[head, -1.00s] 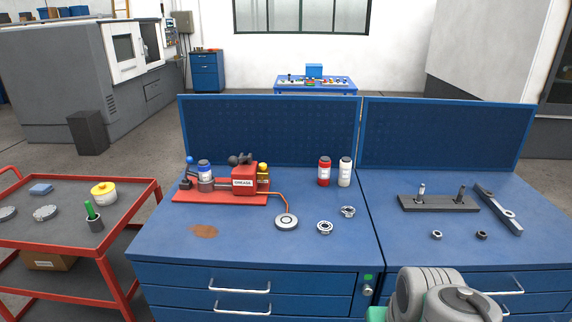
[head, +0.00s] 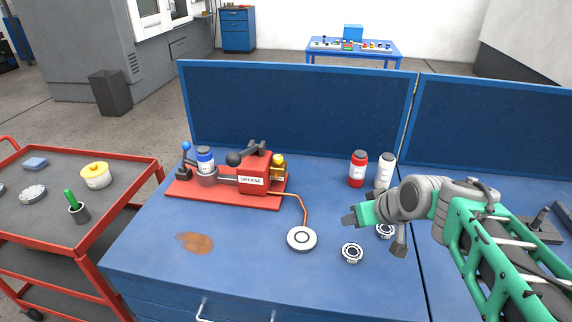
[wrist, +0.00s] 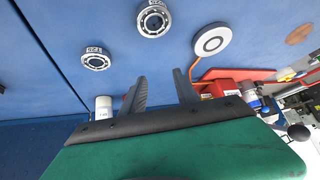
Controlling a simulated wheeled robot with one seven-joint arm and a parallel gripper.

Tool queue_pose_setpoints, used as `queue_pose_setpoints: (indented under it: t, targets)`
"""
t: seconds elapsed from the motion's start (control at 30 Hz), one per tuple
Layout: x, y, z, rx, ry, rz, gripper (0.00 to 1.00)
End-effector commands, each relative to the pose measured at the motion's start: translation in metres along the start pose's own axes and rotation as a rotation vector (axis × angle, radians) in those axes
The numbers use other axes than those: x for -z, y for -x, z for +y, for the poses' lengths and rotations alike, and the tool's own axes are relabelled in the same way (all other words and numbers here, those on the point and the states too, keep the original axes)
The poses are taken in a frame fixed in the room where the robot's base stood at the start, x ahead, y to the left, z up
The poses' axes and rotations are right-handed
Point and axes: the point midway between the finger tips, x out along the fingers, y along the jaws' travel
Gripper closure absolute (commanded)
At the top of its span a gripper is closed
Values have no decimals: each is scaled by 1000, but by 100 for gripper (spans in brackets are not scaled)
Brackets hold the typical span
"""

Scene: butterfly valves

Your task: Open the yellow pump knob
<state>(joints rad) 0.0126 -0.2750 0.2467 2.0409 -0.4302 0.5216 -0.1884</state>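The red grease pump (head: 225,190) sits on the blue workbench, with its label facing me. Its small yellow knob (head: 278,160) is on top of a brass-coloured fitting at the pump's right end. A black-balled lever and a blue-balled lever are on the same pump. My gripper (head: 373,236) is to the right of the pump and apart from it, above the bench near the bearings. In the wrist view my gripper (wrist: 160,75) has its two fingers spread with nothing between them. Part of the red pump (wrist: 225,75) shows there behind the right finger; I cannot make out the yellow knob in that view.
A red bottle (head: 357,169) and a white bottle (head: 385,171) stand right of the pump. A grey disc (head: 302,238) on an orange hose and a bearing (head: 352,253) lie in front. A red cart (head: 110,211) is at the left. A blue panel (head: 295,110) rises behind.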

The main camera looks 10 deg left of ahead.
Motion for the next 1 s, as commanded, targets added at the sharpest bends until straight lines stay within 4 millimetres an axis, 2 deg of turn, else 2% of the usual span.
queue_pose_setpoints:
  t: [0.03,0.1,0.2,0.23,0.3,0.43,0.57,0.8,1.0]
  targets:
    - [28,-48,-6,91,83,99,63]
    - [79,-86,-23,220,199,287,63]
    - [126,-117,-44,371,292,541,63]
    - [135,-120,-48,406,307,607,63]
    - [148,-124,-54,469,325,732,63]
    - [160,-122,-60,523,329,852,63]
    - [171,-125,-69,531,332,866,63]
    - [200,-150,-95,530,332,863,63]
    - [210,-159,-103,527,330,863,63]
